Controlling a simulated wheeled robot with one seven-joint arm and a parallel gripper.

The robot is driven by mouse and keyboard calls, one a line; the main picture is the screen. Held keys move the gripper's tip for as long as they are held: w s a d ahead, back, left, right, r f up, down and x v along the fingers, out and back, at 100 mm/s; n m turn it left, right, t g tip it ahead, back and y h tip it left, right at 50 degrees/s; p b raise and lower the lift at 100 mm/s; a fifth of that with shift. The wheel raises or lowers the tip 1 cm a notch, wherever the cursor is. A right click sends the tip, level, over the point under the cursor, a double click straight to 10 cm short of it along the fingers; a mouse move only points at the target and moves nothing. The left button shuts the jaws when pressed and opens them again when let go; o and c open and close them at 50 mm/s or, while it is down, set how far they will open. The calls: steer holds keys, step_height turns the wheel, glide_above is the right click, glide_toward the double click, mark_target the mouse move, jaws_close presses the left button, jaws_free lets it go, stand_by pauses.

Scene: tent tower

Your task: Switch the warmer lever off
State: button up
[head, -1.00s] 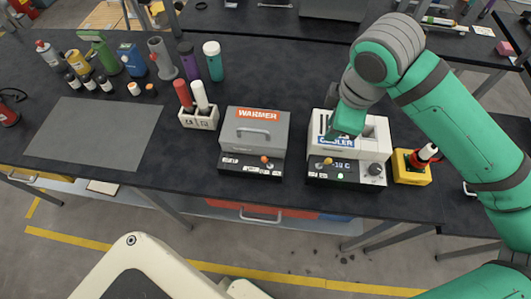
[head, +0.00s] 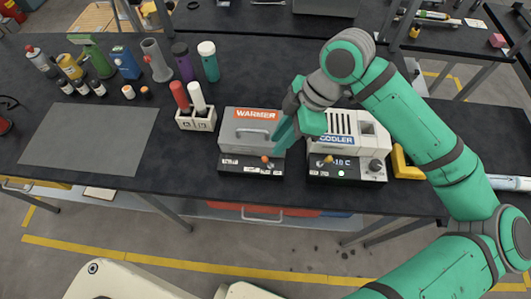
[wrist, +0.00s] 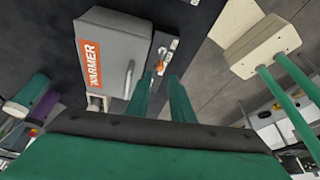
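The warmer (head: 235,143) is a grey box with an orange label and a handle, standing on the bench. It also shows in the wrist view (wrist: 112,65). Its lever (head: 265,158), with an orange knob, is on the black front panel; in the wrist view the lever (wrist: 160,52) is just beyond my fingertips, with no clear contact. My gripper (head: 278,146) is at the warmer's right front edge. In the wrist view its two green fingers (wrist: 161,77) are apart with an empty gap. Part of the warmer's right side is hidden by my gripper in the head view.
The cooler (head: 360,145) stands close to the right, with its own lever (head: 328,160) and a lit green light. A holder (head: 196,124) with red and white sticks is left of the warmer. A grey mat (head: 88,138) lies further left. Bottles stand behind it.

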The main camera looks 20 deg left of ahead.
mark_target(266, 157)
steer(key=x, duration=0.8)
jaws_close()
